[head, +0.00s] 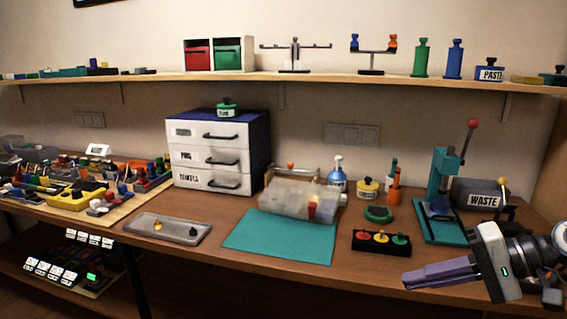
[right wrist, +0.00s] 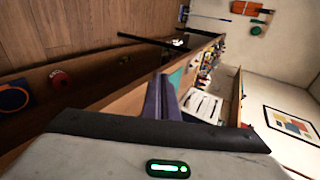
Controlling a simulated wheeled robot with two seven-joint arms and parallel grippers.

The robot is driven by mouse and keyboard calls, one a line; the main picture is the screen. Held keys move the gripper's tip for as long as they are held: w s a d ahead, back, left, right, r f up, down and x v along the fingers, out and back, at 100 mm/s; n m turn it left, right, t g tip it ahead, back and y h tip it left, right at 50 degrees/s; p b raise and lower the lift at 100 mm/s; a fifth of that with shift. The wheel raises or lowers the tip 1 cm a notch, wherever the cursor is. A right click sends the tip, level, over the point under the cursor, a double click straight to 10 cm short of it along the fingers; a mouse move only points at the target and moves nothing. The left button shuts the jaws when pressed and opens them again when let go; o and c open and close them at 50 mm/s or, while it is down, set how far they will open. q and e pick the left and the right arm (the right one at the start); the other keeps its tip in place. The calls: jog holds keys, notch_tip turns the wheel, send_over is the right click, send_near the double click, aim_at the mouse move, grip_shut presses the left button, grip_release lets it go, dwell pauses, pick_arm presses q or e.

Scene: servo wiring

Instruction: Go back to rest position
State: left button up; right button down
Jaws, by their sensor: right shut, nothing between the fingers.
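My right gripper (head: 408,279) is at the lower right of the head view, over the front edge of the workbench (head: 330,278). Its purple fingers are closed together with nothing between them, and they point left. The fingers also show in the right wrist view (right wrist: 162,100), pointing up and away from the camera. The gripper is clear of the objects on the bench. My left gripper is not in either view.
A black tray with coloured knobs (head: 381,242) and a teal press (head: 437,205) stand near my right gripper. A grey tray (head: 165,229) and white drawers (head: 207,157) are further left. A shelf (head: 270,77) runs above.

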jog(key=s+a+f+n+t+h, duration=0.1)
jog(key=s+a+f+h, duration=0.15)
jog(key=f, duration=1.15)
jog(key=s+a+f+n+t+h, duration=0.1)
jog(key=s+a+f+h, duration=0.2)
jog(key=f, duration=1)
jog(key=s+a+f+n+t+h, duration=0.1)
jog(key=s+f, duration=0.3)
jog(key=s, duration=0.4)
jog(key=s+a+f+n+t+h, duration=0.1)
jog(key=s+f+n+h, duration=0.1)
jog(key=s+f, duration=0.3)
jog(key=s+n, duration=0.1)
jog(key=s, duration=0.2)
jog(key=shift+s+a, duration=0.35)
jog(key=shift+s, duration=0.05)
jog(key=shift+f, duration=0.1)
